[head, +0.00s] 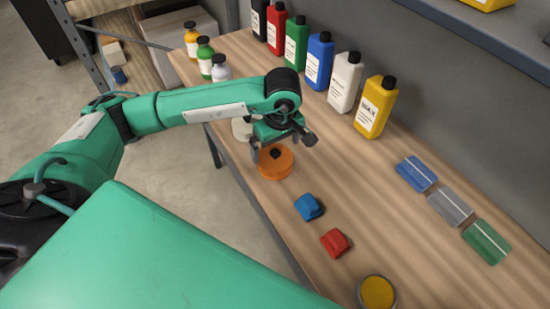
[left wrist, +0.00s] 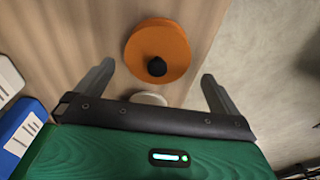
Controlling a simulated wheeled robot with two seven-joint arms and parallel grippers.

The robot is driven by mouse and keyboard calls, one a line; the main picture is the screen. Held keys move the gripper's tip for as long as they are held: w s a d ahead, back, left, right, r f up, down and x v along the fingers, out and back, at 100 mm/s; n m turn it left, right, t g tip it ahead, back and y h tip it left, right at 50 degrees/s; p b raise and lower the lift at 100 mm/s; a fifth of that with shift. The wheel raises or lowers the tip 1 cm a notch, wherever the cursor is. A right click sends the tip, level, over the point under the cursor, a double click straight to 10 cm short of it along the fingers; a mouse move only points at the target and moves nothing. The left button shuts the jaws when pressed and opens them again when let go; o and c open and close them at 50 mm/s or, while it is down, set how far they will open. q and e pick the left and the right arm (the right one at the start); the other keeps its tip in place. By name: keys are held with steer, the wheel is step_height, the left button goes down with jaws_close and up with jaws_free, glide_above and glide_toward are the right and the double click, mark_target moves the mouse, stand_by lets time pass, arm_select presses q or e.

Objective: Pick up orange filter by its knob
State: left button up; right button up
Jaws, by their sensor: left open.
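The orange filter (head: 276,165) is a flat round disc with a black knob on top. It lies on the wooden table near its front edge. My left gripper (head: 279,147) is just above the filter in the head view. In the left wrist view the filter (left wrist: 158,48) and its knob (left wrist: 157,66) show ahead of the open fingers (left wrist: 158,85), centred between them. Nothing is between the fingertips. A pale round disc (head: 242,129) lies beside the filter, partly hidden by my arm. My right gripper is not in view.
A blue piece (head: 309,207), a red piece (head: 335,242) and a yellow-topped round tin (head: 377,291) lie along the front of the table (head: 335,170). Several bottles, including a yellow one (head: 376,107), stand along the back. Blue, grey and green flat packs (head: 487,241) lie at right.

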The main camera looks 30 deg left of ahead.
mark_target(275, 152)
arm_select(q)
steer(key=f+p, duration=0.1)
steer(key=f, duration=0.2)
steer(key=f+p, duration=0.1)
steer(key=f, duration=0.1)
steer(key=shift+w+a+f+p, duration=0.1)
steer(key=shift+w+a+p, duration=0.25)
steer(key=shift+a, duration=0.05)
steer(key=shift+f, duration=0.2)
steer(key=c, duration=0.8)
steer(key=shift+o, duration=0.2)
